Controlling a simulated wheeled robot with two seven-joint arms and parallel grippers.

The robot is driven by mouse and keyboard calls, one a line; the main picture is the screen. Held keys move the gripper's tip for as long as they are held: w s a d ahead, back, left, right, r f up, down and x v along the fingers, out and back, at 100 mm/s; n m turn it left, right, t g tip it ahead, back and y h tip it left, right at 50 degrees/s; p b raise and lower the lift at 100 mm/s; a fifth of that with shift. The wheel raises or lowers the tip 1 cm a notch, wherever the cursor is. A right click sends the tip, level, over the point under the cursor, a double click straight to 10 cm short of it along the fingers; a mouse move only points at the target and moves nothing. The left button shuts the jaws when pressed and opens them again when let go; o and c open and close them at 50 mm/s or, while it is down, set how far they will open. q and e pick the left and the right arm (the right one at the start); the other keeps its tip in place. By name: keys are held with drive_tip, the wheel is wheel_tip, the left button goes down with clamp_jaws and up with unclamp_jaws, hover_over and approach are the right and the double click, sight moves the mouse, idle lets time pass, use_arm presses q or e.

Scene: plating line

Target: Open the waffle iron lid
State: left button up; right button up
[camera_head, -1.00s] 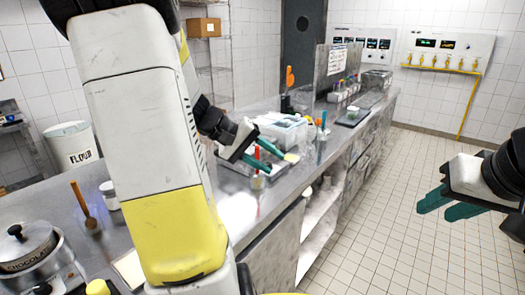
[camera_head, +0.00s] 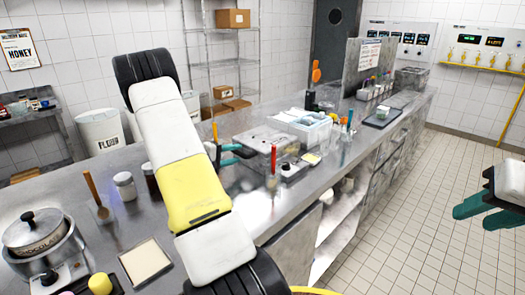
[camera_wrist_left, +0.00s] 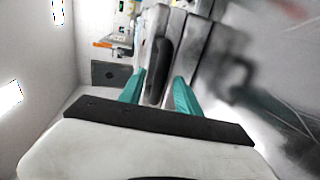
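The waffle iron (camera_head: 262,143) is a grey metal box on the steel counter, with a knobbed control block at its front right. Its lid looks down, though my arm and gripper cover part of its left side. My left gripper (camera_head: 238,154) is at the iron's left side, its teal fingers pointing toward it. In the left wrist view the left gripper (camera_wrist_left: 158,92) is open, with a black handle-like bar (camera_wrist_left: 160,72) between and beyond its fingers; I cannot tell whether they touch it. My right gripper (camera_head: 488,212) is open and empty over the floor at far right.
A red-handled tool (camera_head: 273,158) stands right in front of the iron. A white container (camera_head: 302,124) is behind it.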

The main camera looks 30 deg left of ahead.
use_arm(q)
drive_tip(key=shift+x, duration=1.05)
drive_tip(key=shift+c, duration=0.4)
clamp_jaws()
idle(0.3)
